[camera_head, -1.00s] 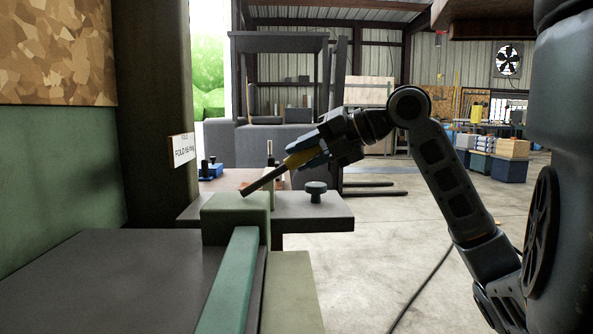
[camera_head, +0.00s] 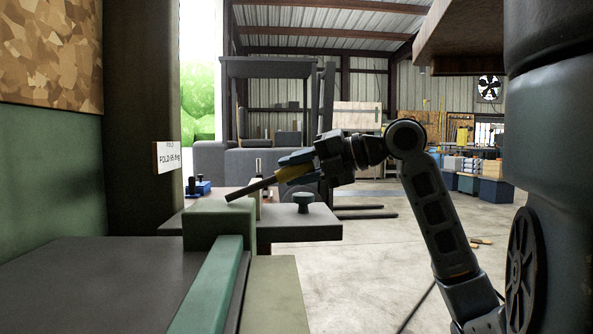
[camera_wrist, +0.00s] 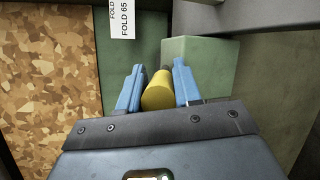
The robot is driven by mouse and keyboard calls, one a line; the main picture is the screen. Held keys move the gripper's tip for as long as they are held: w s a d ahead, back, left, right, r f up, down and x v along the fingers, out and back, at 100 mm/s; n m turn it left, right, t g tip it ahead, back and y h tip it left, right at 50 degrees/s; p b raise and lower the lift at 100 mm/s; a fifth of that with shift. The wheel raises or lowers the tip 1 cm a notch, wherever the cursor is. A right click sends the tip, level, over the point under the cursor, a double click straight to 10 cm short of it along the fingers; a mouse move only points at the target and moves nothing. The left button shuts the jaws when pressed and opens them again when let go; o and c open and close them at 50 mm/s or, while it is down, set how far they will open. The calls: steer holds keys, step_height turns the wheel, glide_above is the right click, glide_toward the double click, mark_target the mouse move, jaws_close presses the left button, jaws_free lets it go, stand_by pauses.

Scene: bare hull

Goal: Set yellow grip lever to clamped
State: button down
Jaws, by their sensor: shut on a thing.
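The yellow grip lever (camera_head: 293,173) has a dark rod (camera_head: 250,189) that slants down to the left, to the top of a green block (camera_head: 218,224). My gripper (camera_head: 290,166) is shut on the yellow grip with its blue fingers. In the wrist view, the yellow grip (camera_wrist: 158,91) sits between the two blue fingers of my gripper (camera_wrist: 156,88), with the green block (camera_wrist: 198,75) just beyond.
A white label reading "FOLD" (camera_head: 167,157) hangs at the left by a dark post. A teal bar (camera_head: 208,290) runs toward me. Open floor lies to the right.

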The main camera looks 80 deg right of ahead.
mark_target(318, 162)
steer(key=c, duration=0.8)
jaws_free()
steer(key=shift+c, duration=0.2)
steer(key=v, duration=0.7)
steer(key=shift+s+p, duration=0.3)
steer(key=shift+s, duration=0.05)
steer(key=shift+r, duration=0.15)
